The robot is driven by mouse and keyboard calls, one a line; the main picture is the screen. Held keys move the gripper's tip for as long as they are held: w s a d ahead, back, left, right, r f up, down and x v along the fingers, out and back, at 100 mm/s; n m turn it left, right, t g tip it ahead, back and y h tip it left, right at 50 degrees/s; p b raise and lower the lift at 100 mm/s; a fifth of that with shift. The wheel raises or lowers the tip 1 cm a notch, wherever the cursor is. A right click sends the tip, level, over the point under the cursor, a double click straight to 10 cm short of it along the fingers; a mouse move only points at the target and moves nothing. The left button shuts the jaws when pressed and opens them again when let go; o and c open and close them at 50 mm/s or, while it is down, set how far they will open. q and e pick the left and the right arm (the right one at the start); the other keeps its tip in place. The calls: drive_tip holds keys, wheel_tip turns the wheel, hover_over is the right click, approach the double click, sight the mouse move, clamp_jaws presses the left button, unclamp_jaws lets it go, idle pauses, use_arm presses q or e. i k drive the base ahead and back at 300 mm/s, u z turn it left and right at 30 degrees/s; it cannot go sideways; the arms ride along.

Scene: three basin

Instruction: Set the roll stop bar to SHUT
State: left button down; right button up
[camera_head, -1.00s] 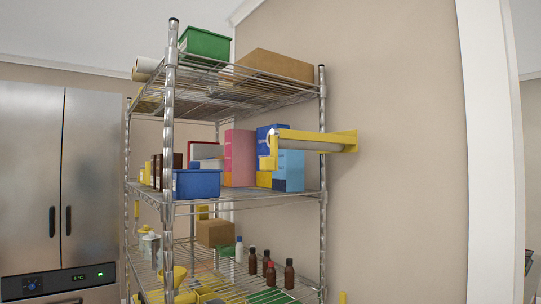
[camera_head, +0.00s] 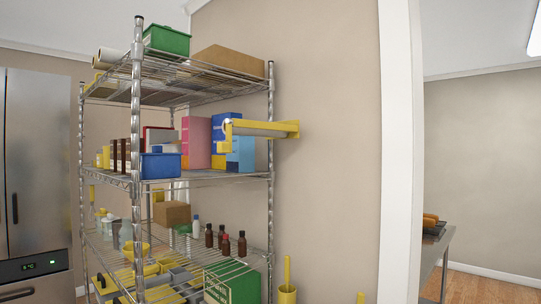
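A yellow roll holder (camera_head: 295,129) juts out at the right side of the wire shelf, at the height of the middle boxes. Neither of my grippers is in view.
A wire shelf unit (camera_head: 137,110) holds boxes, bins and bottles. A steel fridge (camera_head: 38,165) stands at left. Yellow sticks (camera_head: 287,275) stand low by the beige wall (camera_head: 330,90). Past a white door frame (camera_head: 400,150), a steel table (camera_head: 440,250) stands on wood flooring.

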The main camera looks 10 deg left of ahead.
sight(221, 147)
drive_tip(key=z, duration=0.35)
drive_tip(key=i, duration=0.85)
drive_tip(key=u, duration=0.05)
